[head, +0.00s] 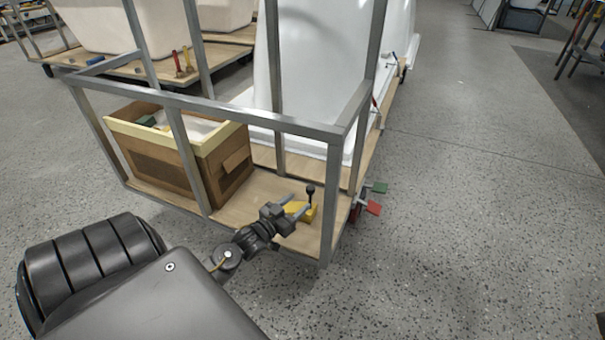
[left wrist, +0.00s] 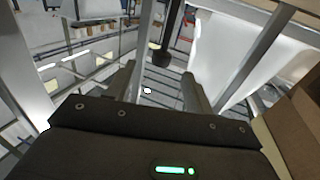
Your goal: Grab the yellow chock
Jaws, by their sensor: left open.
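The yellow chock (head: 313,213) lies on the wooden deck of the cart, near its front right corner post. In the head view my left gripper (head: 299,204) reaches low over the deck from the left, with its jaws open. Its fingers are at the chock and overlap part of it. I cannot tell whether they touch it. In the left wrist view the open fingers (left wrist: 163,88) point away from the camera, and I cannot make out the chock there. My right gripper is not in view.
The cart's metal frame (head: 240,118) has a top rail and posts close around my left arm. A white tub shell (head: 310,70) stands behind. Red (head: 374,208) and green (head: 380,188) pedals stick out right. Floor there is clear.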

